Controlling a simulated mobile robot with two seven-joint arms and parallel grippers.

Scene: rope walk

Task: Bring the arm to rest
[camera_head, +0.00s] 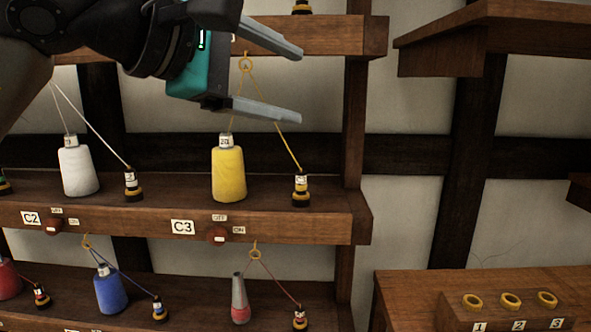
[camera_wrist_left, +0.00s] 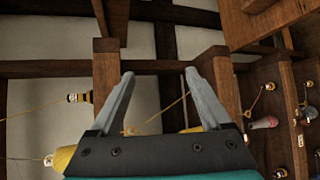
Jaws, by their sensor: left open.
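My left gripper (camera_head: 299,86) comes in from the upper left in the head view. Its two fingers are apart with nothing between them that it holds. It hangs in front of the rack, above and right of the yellow thread cone (camera_head: 229,174). The yellow thread runs up to a hook ring (camera_head: 246,65) behind the fingers and down to a black-and-yellow bobbin (camera_head: 300,190). In the left wrist view the open fingers (camera_wrist_left: 160,73) point at the wall and a wooden post. My right gripper is in neither view.
A white cone (camera_head: 78,170) stands on the same shelf (camera_head: 340,225), which has red switches labelled C2 and C3. Blue (camera_head: 109,290) and red cones stand on the shelf below. A numbered block with yellow rings (camera_head: 510,300) sits on the right bench. Another shelf (camera_head: 470,40) juts out at upper right.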

